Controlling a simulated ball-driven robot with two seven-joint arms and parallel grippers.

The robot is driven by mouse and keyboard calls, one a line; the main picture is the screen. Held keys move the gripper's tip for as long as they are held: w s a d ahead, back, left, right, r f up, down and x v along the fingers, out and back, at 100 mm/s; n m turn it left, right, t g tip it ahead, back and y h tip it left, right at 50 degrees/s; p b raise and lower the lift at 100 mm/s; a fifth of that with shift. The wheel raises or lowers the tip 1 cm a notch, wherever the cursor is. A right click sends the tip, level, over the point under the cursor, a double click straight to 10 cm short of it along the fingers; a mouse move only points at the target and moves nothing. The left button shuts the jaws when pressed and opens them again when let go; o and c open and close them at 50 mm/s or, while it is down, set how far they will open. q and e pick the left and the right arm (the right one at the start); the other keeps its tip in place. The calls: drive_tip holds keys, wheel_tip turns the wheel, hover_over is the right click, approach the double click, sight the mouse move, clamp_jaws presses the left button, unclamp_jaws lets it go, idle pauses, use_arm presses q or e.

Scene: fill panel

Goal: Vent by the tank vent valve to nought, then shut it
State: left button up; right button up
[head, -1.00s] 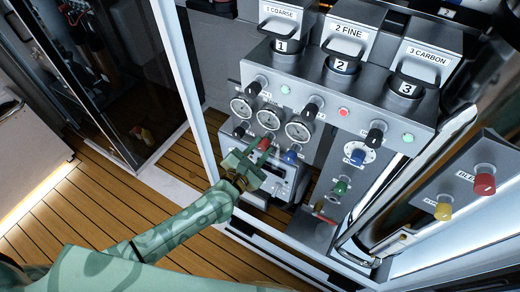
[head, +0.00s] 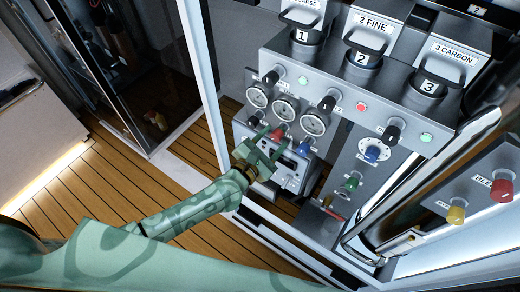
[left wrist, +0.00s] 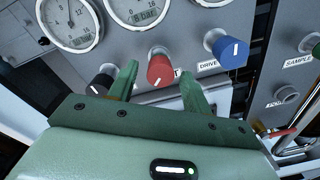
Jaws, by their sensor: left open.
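A red knob (head: 277,133) sits under the middle gauge on the grey panel; in the left wrist view (left wrist: 160,68) it carries a white pointer line. Its label is mostly hidden, with only a final "T" showing, so I cannot confirm it is the tank vent valve. My left gripper (head: 268,143) is open at this knob. In the left wrist view its two green fingers (left wrist: 159,82) stand one on each side of the knob, with gaps and no clear contact. The gauge (left wrist: 140,8) above it is cut off by the frame. My right gripper is out of view.
A black knob (left wrist: 101,84) sits close left of the fingers and a blue knob (left wrist: 231,50), labelled DRIVE, to their right. Canisters (head: 368,45) stand above the panel. A pale frame post (head: 205,80) rises left of the panel. Wooden floor (head: 100,185) is clear.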

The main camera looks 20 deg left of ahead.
use_arm(q)
drive_tip(key=v, duration=1.6)
drive_tip(key=shift+r, duration=0.1)
idle(6.3)
